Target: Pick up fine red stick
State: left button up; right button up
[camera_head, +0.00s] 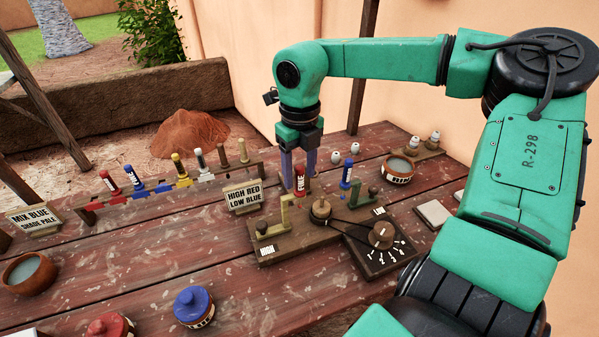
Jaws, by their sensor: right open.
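A red stick with a pale label (300,184) stands upright near the back edge of the wooden block with pulleys. My right gripper (299,172) points down over it, open, with one finger on each side of the stick. Whether a finger touches it I cannot tell. Another red stick (109,181) stands in the long rack at the left. I cannot tell from the labels which red stick is the fine one. My left gripper is not in view.
A blue stick (347,174) stands just right of my right gripper. The sign "HIGH RED LOW BLUE" (243,196) stands to its left. The pulley device (321,209) is in front.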

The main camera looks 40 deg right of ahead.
jog(key=shift+f, duration=0.35)
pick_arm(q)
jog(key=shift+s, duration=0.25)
pick_arm(e)
jog(key=shift+f, duration=0.1)
grip_shut()
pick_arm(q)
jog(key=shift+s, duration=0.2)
pick_arm(e)
notch_tip(320, 180, up, 20)
